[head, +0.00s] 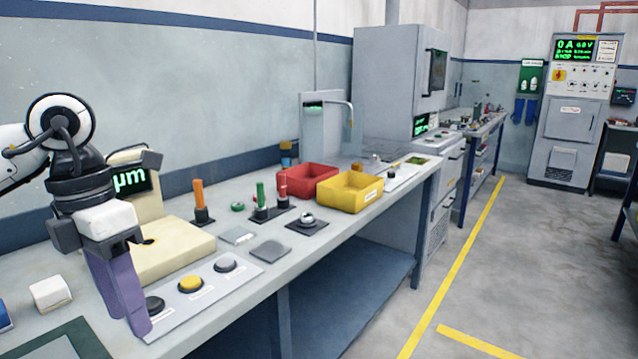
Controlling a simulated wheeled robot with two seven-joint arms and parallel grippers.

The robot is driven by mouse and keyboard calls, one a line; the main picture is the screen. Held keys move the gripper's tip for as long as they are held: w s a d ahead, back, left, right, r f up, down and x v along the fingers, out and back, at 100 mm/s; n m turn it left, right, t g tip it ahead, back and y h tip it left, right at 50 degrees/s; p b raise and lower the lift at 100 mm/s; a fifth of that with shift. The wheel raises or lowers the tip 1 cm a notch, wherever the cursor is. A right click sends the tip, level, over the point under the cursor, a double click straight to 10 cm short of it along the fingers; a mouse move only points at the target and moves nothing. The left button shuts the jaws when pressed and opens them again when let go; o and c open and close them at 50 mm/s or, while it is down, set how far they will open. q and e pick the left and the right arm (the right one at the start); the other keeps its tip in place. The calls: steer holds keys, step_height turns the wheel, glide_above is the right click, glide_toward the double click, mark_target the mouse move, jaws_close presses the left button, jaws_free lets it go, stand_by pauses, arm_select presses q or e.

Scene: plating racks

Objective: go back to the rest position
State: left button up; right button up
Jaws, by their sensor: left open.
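My left gripper (128,300) hangs down from my left arm at the left of the head view. Its purple fingers point down beside the panel (212,296) with black, yellow and grey round buttons, over the near left part of the bench (262,300). The fingers overlap in this view, and no object shows between them. They hide part of the panel's left end. My right gripper is out of view.
Behind the gripper stands a cream gauge (165,250) with a green display. Coloured upright handles, a red bin (306,186) and a yellow bin (350,196) stand farther along. A white block (50,294) lies left. The floor (500,270) at right is clear.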

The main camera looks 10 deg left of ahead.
arm_select(q)
steer(key=s+d+f+m+g+h, duration=0.1)
steer(key=d+f+g+h, duration=0.3)
steer(key=d, duration=0.8)
steer(key=s+d+f+m+h, duration=0.15)
steer(key=d+h, duration=0.45)
steer(key=d, duration=0.6)
steer(key=w+d+r+n+t+h, duration=0.3)
steer(key=d+r+n+t+h, duration=0.1)
steer(key=d+n+h, duration=0.5)
steer(key=w+a+f+n+t+y, duration=0.2)
steer(key=w+f+n+t, duration=0.15)
steer(key=n+t, duration=0.4)
steer(key=w+a+f+n+t+y, duration=0.1)
steer(key=w+a+f+n+t, duration=0.25)
steer(key=n+t, duration=0.4)
steer(key=a+f+n+t+y, duration=0.1)
steer(key=a+f+n+y, duration=0.3)
steer(key=f+n+y, duration=0.65)
steer(key=s+a+f+n+g+y, duration=0.2)
steer(key=s+a+f+n+g, duration=0.1)
steer(key=s+f, duration=0.6)
steer(key=s+a+f+n+g+y, duration=0.2)
steer(key=s+f, duration=0.7)
steer(key=f, duration=0.7)
steer(key=a+n+g, duration=0.1)
steer(key=a+g, duration=0.1)
steer(key=a, duration=0.1)
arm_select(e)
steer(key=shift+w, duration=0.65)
